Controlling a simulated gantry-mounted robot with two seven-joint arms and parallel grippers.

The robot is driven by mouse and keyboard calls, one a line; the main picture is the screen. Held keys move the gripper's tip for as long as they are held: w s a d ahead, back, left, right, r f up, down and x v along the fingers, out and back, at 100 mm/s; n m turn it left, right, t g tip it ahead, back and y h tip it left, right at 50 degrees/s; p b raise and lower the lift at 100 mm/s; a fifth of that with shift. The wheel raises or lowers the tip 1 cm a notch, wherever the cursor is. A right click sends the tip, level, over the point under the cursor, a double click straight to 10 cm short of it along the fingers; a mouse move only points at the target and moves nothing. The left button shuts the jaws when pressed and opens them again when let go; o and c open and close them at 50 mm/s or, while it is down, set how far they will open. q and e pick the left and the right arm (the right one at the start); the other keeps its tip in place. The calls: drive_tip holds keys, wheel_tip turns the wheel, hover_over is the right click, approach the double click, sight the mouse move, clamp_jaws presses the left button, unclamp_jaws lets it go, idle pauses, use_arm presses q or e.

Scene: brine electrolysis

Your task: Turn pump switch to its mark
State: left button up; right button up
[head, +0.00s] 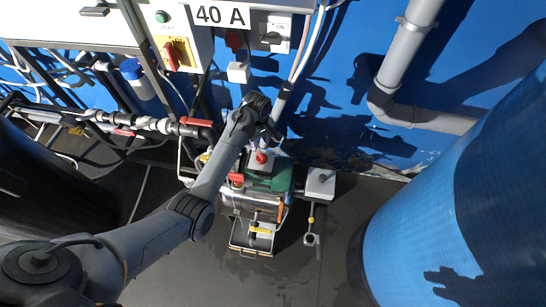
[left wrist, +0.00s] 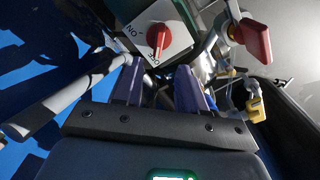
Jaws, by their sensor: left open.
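The pump switch is a red rotary knob (head: 261,157) on a light box on top of the green pump unit (head: 274,178) in the head view. In the left wrist view the red knob (left wrist: 158,39) sits on a white plate lettered ON at its left and OFF at its lower edge. The knob's ridge runs nearly up and down, its lower end towards OFF. My left gripper (head: 266,137) is just above the switch in the head view. Its purple fingers (left wrist: 158,82) are apart and empty, with the knob beyond them. My right gripper is not in view.
A red-handled valve (left wrist: 253,40) is beside the switch in the left wrist view. Pipes with a red handle (head: 196,121) lie left of the pump. A large blue tank (head: 440,210) stands at right. Wall boxes carry a red-yellow switch (head: 175,54) and a 40 A label (head: 221,16).

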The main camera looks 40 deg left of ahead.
sight(261, 155)
use_arm(q)
drive_tip(key=shift+w+f, duration=0.2)
drive_tip(key=shift+f, duration=0.2)
wheel_tip(261, 155, down, 9)
drive_tip(key=b, duration=0.3)
drive_tip(key=shift+s+f, duration=0.1)
drive_tip(key=shift+f, duration=0.45)
clamp_jaws()
